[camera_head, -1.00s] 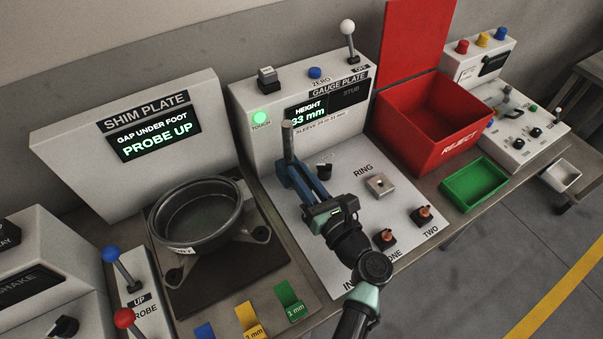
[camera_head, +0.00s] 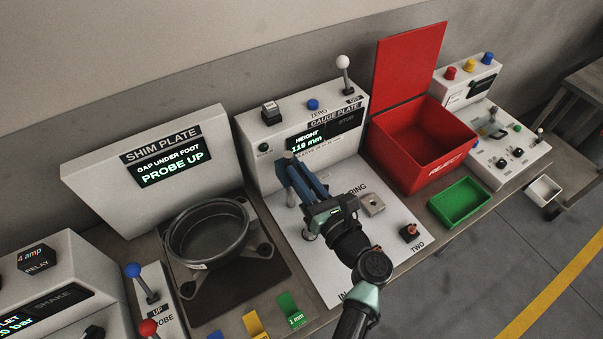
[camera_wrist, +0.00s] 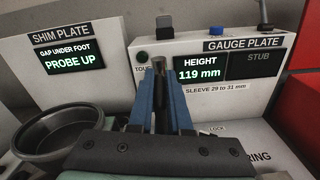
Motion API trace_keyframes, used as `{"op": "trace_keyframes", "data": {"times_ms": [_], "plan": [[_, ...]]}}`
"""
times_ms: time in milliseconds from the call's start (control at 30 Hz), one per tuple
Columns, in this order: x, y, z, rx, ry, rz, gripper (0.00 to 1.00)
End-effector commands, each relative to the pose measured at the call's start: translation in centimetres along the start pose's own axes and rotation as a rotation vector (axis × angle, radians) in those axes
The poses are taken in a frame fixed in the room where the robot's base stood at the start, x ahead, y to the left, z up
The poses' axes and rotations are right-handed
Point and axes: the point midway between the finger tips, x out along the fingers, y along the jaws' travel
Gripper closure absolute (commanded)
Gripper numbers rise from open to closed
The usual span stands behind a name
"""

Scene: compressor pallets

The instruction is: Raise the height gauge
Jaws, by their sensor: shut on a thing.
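The gauge plate station (camera_head: 385,243) stands in the middle of the head view, with a pale flat plate in front of an upright panel. Its display (camera_head: 307,142) reads HEIGHT 119 mm, and the same display in the wrist view (camera_wrist: 200,69) agrees. My gripper (camera_head: 287,160) is over the plate's left rear part, in front of the panel. Its blue fingers are shut on the height gauge, whose grey upright post (camera_wrist: 159,67) shows between the fingertips in the wrist view. The gauge's lower part is mostly hidden by my gripper. The touch lamp (camera_head: 264,147) is dark.
A metal ring (camera_head: 373,204) lies on the plate right of my gripper. The shim plate station with a round dark pan (camera_head: 207,236) stands left. An open red reject bin (camera_head: 424,145) and a green tray (camera_head: 460,203) stand right. A white-knobbed lever (camera_head: 344,63) rises behind.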

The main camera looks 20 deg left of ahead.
Motion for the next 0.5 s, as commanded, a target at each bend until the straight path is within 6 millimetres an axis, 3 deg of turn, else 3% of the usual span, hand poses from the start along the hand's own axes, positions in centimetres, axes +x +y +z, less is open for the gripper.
{"op": "trace_keyframes", "data": {"times_ms": [33, 333, 367, 500], "plan": [[0.18, 0.35, 0.81, 0.0, -0.006, 0.009, 1.0], [0.25, 0.32, 0.83, -0.002, -0.01, 0.01, 1.0], [0.25, 0.32, 0.85, -0.002, -0.011, 0.01, 0.8], [0.19, 0.24, 0.71, -0.002, -0.008, 0.007, 0.55]]}}
